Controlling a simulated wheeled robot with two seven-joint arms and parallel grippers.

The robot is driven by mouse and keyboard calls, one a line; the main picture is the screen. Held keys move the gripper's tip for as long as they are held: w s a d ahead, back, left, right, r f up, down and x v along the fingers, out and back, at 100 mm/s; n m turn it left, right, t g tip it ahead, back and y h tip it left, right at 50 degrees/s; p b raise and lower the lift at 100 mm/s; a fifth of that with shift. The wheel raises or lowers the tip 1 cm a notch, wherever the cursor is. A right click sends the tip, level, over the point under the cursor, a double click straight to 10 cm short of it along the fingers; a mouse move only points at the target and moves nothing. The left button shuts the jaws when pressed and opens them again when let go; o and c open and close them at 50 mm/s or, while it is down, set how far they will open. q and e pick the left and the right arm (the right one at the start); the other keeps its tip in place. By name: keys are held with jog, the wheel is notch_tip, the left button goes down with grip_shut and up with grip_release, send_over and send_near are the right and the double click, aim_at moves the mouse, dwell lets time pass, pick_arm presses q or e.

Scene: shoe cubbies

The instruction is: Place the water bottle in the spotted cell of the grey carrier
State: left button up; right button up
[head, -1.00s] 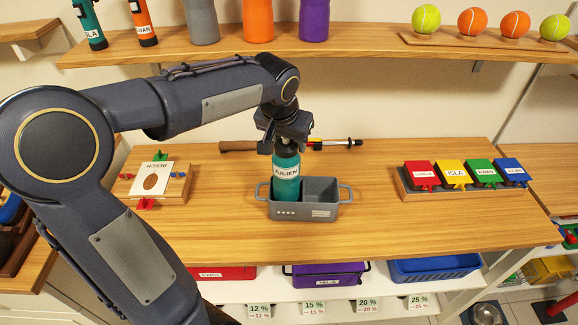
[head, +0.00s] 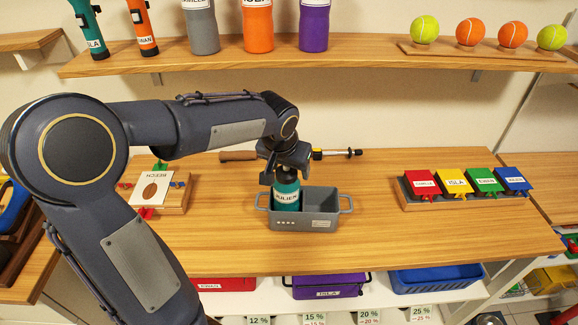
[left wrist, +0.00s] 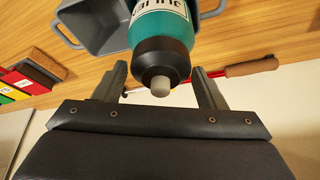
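The teal water bottle (head: 286,192), labelled JULIEN, stands upright in the left cell of the grey carrier (head: 318,224). Pale dots mark the carrier's front below that cell; the right cell is empty. The bottle's lower part is hidden by the carrier wall. My left gripper (head: 285,174) is above the carrier, around the bottle's dark top. In the left wrist view, my left gripper (left wrist: 162,88) is open, with gaps between its fingers and the bottle's cap (left wrist: 160,80). The carrier (left wrist: 100,30) and bottle (left wrist: 163,30) also show there. My right gripper is not in view.
A wooden-handled tool (head: 335,153) lies behind the carrier. The shelf above holds bottles (head: 258,25) and balls (head: 470,32).

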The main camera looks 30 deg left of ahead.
pick_arm(q)
jog(key=shift+r, duration=0.5)
jog(key=a+v, duration=0.1)
jog(key=v, duration=1)
jog(key=s+d+f+h, duration=0.1)
jog(key=s+d+f, duration=0.1)
jog(key=s, duration=0.4)
jog(key=s+d+f+h, duration=0.2)
jog(key=s+d+f, duration=0.1)
jog(key=s, duration=0.4)
jog(key=s+d+f+t+h, duration=0.1)
jog(key=s+d+f, duration=0.1)
jog(key=s+f, duration=0.3)
jog(key=shift+s+d+n+p, duration=0.3)
jog(key=shift+s+d+p, duration=0.15)
jog(key=shift+s, duration=0.25)
jog(key=shift+f, duration=0.1)
